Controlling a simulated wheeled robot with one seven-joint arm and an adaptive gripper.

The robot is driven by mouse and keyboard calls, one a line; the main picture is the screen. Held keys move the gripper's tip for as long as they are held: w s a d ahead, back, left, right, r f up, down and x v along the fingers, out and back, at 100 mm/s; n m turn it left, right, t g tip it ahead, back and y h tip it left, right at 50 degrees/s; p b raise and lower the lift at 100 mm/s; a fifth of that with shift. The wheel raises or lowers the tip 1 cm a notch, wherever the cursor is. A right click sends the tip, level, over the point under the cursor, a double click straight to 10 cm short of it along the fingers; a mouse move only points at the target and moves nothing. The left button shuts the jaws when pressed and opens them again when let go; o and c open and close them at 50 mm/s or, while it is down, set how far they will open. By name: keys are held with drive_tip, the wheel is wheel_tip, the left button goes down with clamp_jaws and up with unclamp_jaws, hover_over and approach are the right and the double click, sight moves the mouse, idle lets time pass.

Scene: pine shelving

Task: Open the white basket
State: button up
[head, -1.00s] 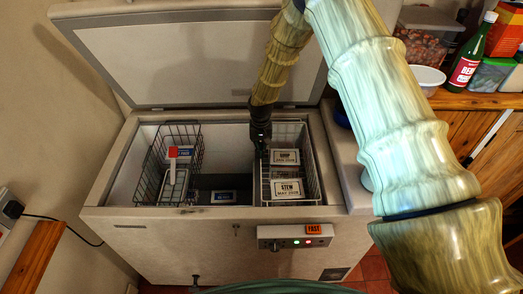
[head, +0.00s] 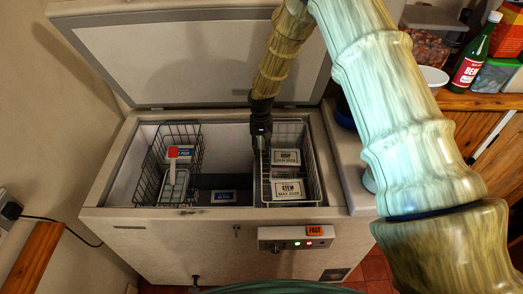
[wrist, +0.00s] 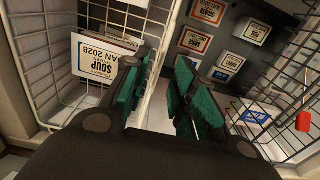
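The white wire basket (head: 319,180) hangs at the right end of the open chest freezer and holds white labelled packs. It also shows on the left of the wrist view (wrist: 52,105). My gripper (wrist: 168,72) is at the basket's left side. Its green-padded fingers are apart, one on the basket's inner side and one over the freezer's middle. The white wire side runs between them, and I see no firm contact. In the head view my gripper (head: 261,142) is dark and small, and its fingertips are hard to make out.
A dark wire basket (head: 199,150) hangs at the freezer's left end with packs and a red-topped item. Labelled boxes (wrist: 193,42) lie on the freezer floor between the baskets. The raised lid (head: 200,60) stands behind. A counter with a bottle (head: 466,66) is at right.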

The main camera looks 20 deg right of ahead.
wheel_tip(320, 180, up, 9)
idle(0.4)
drive_tip(key=shift+r, duration=0.1)
